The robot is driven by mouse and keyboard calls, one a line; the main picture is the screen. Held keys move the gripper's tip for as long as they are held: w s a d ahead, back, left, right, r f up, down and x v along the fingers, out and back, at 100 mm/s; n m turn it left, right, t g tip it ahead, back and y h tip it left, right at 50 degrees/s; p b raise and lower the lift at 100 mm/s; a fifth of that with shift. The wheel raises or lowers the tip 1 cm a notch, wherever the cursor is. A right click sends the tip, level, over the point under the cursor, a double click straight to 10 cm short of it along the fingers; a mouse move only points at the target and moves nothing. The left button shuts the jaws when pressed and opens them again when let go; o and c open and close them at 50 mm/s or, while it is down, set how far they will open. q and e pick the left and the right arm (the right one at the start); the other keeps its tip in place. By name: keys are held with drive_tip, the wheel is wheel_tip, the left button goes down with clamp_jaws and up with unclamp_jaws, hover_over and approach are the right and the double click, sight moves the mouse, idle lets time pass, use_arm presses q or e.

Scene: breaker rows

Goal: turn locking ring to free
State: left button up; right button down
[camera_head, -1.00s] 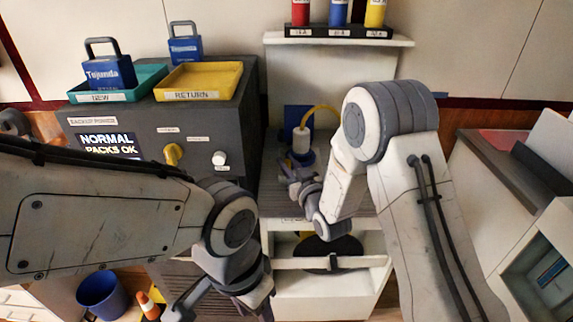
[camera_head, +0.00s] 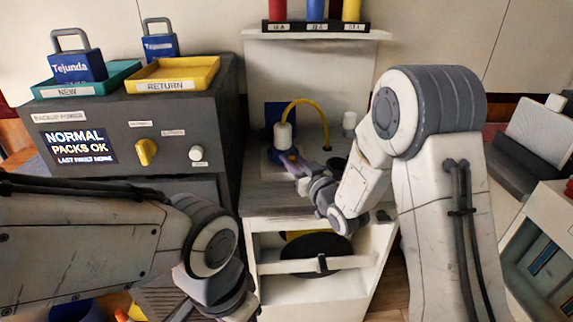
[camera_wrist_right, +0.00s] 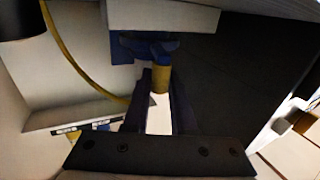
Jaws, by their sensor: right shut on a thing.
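In the head view a white plug (camera_head: 283,136) stands upright on the worktop with a yellow cable curving from its top. A blue part, which looks like the locking ring, is around its base, partly hidden by my right gripper (camera_head: 290,161). In the right wrist view a blue lug with a yellow end (camera_wrist_right: 160,78) lies between the fingertips of my right gripper (camera_wrist_right: 159,92), which is shut on it. I cannot tell how far the ring is turned. My left arm crosses the lower left of the head view; its fingers are outside the picture.
A dark cabinet (camera_head: 120,185) with a yellow knob (camera_head: 147,152) stands at left, bearing a teal tray (camera_head: 50,92) and a yellow tray (camera_head: 172,87). A white cylinder (camera_head: 349,123) stands right of the plug. A shelf (camera_head: 300,35) with coloured cylinders is above.

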use_arm(q)
drive_tip(key=shift+f, duration=0.2)
use_arm(e)
drive_tip(key=shift+w+d, duration=0.15)
drive_tip(key=shift+d, duration=0.2)
drive_tip(key=shift+r, duration=0.1)
drive_tip(key=c, duration=0.7)
unclamp_jaws()
drive_tip(key=shift+c, duration=0.2)
